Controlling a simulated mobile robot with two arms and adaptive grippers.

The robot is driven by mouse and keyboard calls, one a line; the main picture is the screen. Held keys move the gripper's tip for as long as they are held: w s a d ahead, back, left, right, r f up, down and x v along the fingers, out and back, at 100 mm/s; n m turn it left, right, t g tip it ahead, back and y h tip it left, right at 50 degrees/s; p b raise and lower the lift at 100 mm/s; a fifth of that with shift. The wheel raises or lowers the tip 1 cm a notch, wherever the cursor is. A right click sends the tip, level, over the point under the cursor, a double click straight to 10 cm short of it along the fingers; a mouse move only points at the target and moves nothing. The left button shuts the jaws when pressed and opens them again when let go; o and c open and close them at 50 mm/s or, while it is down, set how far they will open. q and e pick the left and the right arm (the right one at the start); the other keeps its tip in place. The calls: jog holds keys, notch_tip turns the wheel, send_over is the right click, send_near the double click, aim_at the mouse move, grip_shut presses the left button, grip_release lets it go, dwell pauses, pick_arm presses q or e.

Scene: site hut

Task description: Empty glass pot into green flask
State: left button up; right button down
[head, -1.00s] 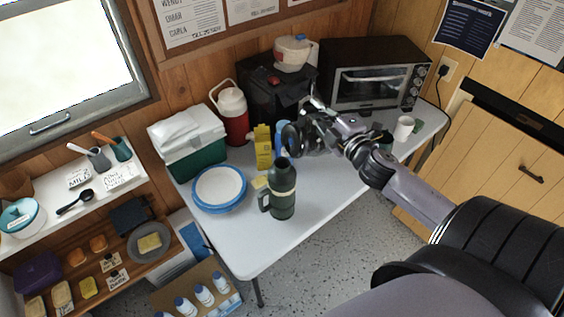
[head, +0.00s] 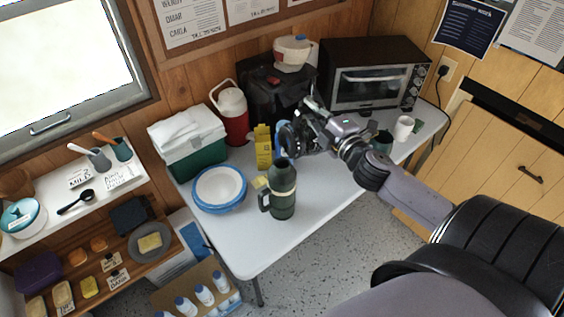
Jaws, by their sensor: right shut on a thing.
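My right gripper (head: 304,128) is above and behind the flask, shut on the glass pot (head: 287,141). The pot looks dark and tilted, its lower edge close above the flask's mouth. The gripper hides part of the pot, and I cannot tell whether liquid is flowing or whether pot and flask touch. My left gripper is out of view.
A yellow carton (head: 263,150) and a blue-rimmed bowl stack (head: 219,190) are near the flask. A green cooler (head: 190,150), red jug (head: 233,113), black machine (head: 262,100) and oven (head: 375,75) line the back. A white mug (head: 404,128) stands right. The table's front right is clear.

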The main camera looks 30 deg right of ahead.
aim_at(297, 112)
jog(key=shift+w+a+r+n+p, duration=0.1)
jog(key=shift+a+r+n+p, duration=0.2)
jog(key=shift+a+n+p, duration=0.15)
jog(key=shift+a+r+n+p, duration=0.25)
jog(key=shift+a+n+p, duration=0.1)
jog(key=shift+a, duration=0.2)
jog(key=shift+a, duration=0.15)
jog(key=shift+a+r+n, duration=0.1)
jog(key=shift+a+n, duration=0.1)
jog(key=shift+n, duration=0.1)
jog(key=shift+w+a+r+n+p, duration=0.1)
jog(key=shift+a+r+n+p, duration=0.1)
jog(key=shift+a+n+p, duration=0.5)
dwell(0.7)
jog(key=shift+w+a+r+n+p, duration=0.15)
jog(key=shift+a+n+p, duration=0.6)
jog(key=shift+a, duration=0.45)
